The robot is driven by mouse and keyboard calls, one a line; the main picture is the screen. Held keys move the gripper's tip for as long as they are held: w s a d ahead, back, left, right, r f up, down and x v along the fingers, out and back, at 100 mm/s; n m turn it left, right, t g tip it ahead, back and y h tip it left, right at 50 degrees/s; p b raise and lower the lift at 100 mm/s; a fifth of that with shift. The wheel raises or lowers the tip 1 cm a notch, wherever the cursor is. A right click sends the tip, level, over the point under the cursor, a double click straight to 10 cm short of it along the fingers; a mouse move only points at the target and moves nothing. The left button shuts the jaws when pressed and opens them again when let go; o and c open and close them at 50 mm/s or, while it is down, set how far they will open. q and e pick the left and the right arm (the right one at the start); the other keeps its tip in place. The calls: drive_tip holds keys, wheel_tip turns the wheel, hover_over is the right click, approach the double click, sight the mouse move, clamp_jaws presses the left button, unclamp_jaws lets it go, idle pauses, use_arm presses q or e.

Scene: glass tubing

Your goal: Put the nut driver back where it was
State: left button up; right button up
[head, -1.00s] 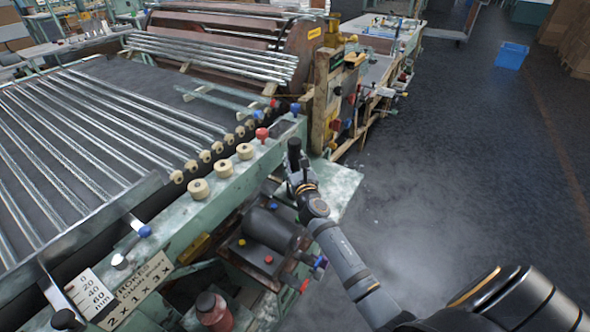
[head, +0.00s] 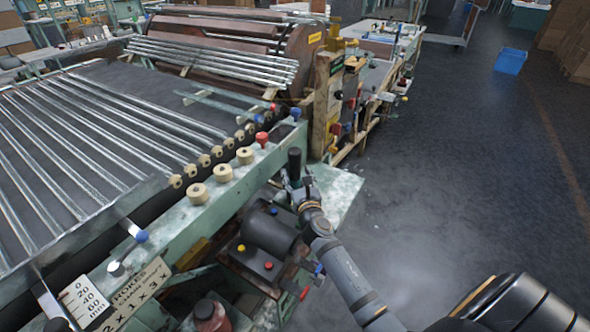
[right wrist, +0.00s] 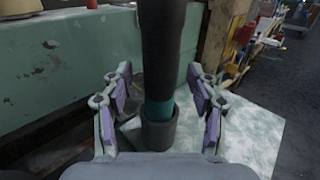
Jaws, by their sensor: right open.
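The nut driver, seen as a dark upright handle (head: 294,160), stands at the end of the green machine bed. In the right wrist view the dark shaft (right wrist: 162,45) runs straight down, with a teal band near its foot. The foot sits in a short dark collar (right wrist: 158,132) above the pale mottled shelf. My right gripper (head: 299,184) is open at the handle. In the right wrist view its two purple-padded fingers (right wrist: 160,92) stand one on each side of the shaft, with visible gaps. My left gripper is not in view.
The pale mottled shelf (head: 338,192) lies beside the handle. A green machine rail (head: 235,180) with cream knobs runs to the left. A dark motor (head: 268,234) sits below. A tan control post (head: 328,100) stands behind. The floor to the right is open.

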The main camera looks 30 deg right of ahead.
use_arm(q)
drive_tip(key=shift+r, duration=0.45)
use_arm(e)
drive_tip(key=r+v, duration=0.1)
drive_tip(key=v, duration=0.6)
drive_tip(key=shift+s+a+r, duration=0.25)
drive_tip(key=shift+a+r, duration=0.05)
drive_tip(key=shift+a, duration=0.1)
drive_tip(key=shift+f, duration=0.1)
